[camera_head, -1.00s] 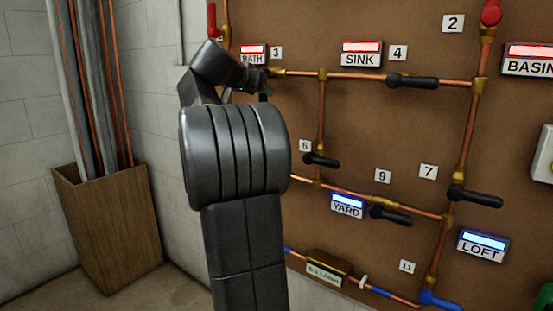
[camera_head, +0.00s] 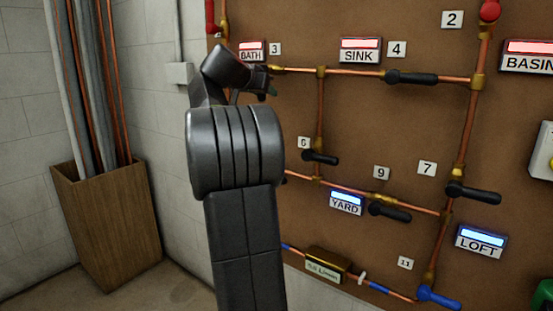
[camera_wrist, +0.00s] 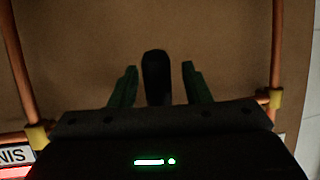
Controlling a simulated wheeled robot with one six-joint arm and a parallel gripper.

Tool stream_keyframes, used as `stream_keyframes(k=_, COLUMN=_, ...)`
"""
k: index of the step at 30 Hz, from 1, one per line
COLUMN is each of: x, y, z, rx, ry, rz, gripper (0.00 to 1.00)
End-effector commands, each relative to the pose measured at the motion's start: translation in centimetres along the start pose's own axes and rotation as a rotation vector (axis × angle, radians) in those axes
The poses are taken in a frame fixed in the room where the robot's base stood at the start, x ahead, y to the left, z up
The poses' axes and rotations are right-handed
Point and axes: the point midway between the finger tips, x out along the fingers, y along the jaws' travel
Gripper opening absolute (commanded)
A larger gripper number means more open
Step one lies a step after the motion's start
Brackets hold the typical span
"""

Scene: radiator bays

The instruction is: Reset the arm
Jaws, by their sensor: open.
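My arm rises in front of the board in the head view, its wrist bent over near the BATH label. My gripper (camera_wrist: 159,72) is open in the wrist view, with one green finger on each side of a black lever handle (camera_wrist: 156,76). Gaps show between the handle and both fingers, so it is not gripped. In the head view my gripper (camera_head: 268,88) is small and partly hidden behind my wrist, near the number 3 tag (camera_head: 275,49). The handle cannot be clearly made out there.
Copper pipes run over the brown board (camera_head: 400,130). Black levers stick out near tags 4 (camera_head: 412,78), 6 (camera_head: 320,157), 7 (camera_head: 474,194) and 9 (camera_head: 390,211). A blue lever (camera_head: 439,298) is at lower right. A wooden box (camera_head: 110,230) holding pipes stands left.

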Motion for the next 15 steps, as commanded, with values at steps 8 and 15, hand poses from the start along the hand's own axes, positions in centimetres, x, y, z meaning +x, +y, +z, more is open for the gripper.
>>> stream_keyframes(k=8, x=-5.3, y=-0.1, z=-0.1, rx=-0.001, ry=0.001, rz=-0.003, gripper=0.43)
stream_keyframes(k=15, x=-10.2, y=-0.1, z=0.0, rx=-0.001, ry=0.000, rz=-0.004, gripper=0.43)
